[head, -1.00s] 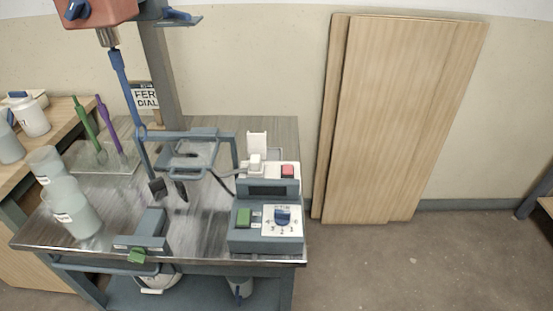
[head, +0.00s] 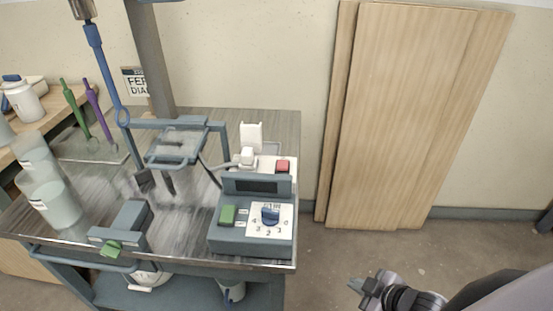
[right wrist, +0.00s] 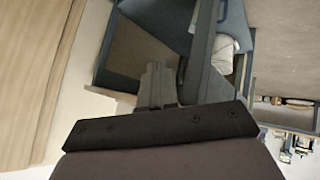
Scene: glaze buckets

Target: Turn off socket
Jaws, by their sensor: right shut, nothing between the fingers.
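The socket (head: 265,162) is a white block on the table behind the grey control box, with a red switch (head: 282,166) at its right end. A white plug (head: 248,156) sits at its left part, and a white flap (head: 251,137) stands upright behind it. My right gripper (head: 357,285) is shut and empty, low at the right and well apart from the socket. In the right wrist view its closed fingers (right wrist: 158,82) point toward the table's underside and shelf. The socket cannot be made out there. My left gripper is not in view.
The control box (head: 252,228) with a green button and blue dial stands in front of the socket. A stirrer on a post and translucent buckets (head: 58,200) are to the left. Wooden boards (head: 420,120) lean on the wall. Floor right of the table is clear.

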